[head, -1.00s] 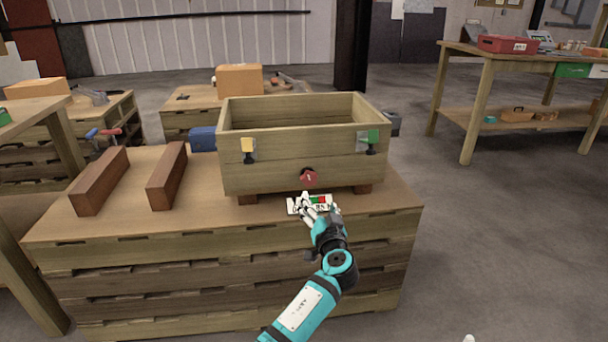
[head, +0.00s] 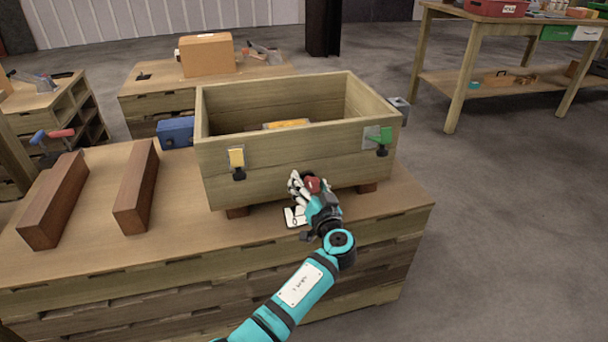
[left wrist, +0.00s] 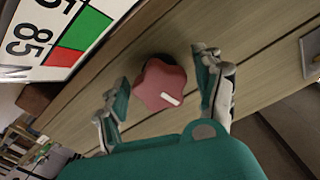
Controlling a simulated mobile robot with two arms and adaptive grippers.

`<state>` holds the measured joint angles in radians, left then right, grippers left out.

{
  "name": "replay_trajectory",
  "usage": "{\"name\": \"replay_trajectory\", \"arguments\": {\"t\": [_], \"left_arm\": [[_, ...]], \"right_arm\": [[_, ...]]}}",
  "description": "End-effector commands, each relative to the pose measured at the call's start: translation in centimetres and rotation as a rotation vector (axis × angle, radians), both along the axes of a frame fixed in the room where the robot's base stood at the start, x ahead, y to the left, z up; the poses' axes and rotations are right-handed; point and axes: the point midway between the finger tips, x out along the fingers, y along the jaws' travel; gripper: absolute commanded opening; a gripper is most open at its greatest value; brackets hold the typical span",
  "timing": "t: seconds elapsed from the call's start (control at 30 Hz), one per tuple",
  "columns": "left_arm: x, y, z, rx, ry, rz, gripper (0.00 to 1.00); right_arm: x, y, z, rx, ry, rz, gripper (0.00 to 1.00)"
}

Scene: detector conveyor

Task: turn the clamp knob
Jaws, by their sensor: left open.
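The red clamp knob (head: 313,185) sits on the front wall of the wooden box (head: 230,170). In the left wrist view the knob (left wrist: 160,85) is lobed, with a white mark at its lower right. My left gripper (head: 305,187) is at the knob and partly hides it in the head view. In the left wrist view the left gripper (left wrist: 163,88) is open, with one finger on each side of the knob. Gaps show between the fingers and the knob. A scale plate (left wrist: 65,35) with numbers and green and red fields is beside the knob. My right gripper is not in view.
Two brown wooden bars (head: 137,187) lie left of the box on the workbench (head: 120,235). Yellow (head: 237,158) and green (head: 379,137) tabs are on the box front. A blue block (head: 176,132) is at the box's left side. The bench front-left is clear.

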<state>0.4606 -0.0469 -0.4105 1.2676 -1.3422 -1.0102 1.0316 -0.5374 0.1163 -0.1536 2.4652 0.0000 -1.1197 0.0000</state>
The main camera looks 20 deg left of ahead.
Motion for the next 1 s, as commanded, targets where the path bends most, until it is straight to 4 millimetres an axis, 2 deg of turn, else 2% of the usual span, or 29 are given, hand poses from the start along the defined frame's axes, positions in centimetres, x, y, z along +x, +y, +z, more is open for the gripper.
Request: {"name": "replay_trajectory", "arguments": {"t": [0.27, 0.7, 1.0], "left_arm": [[-0.03, -0.07, -0.04, 0.000, 0.000, 0.000, 0.68], [0.00, -0.05, 0.00, 0.000, 0.000, -0.001, 0.12], [0.00, -0.06, 0.02, 0.035, 0.023, -0.001, 0.12]], "right_arm": [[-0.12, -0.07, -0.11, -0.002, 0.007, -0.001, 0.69], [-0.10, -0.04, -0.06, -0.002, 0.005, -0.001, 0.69], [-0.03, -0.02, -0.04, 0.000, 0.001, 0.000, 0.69]]}}
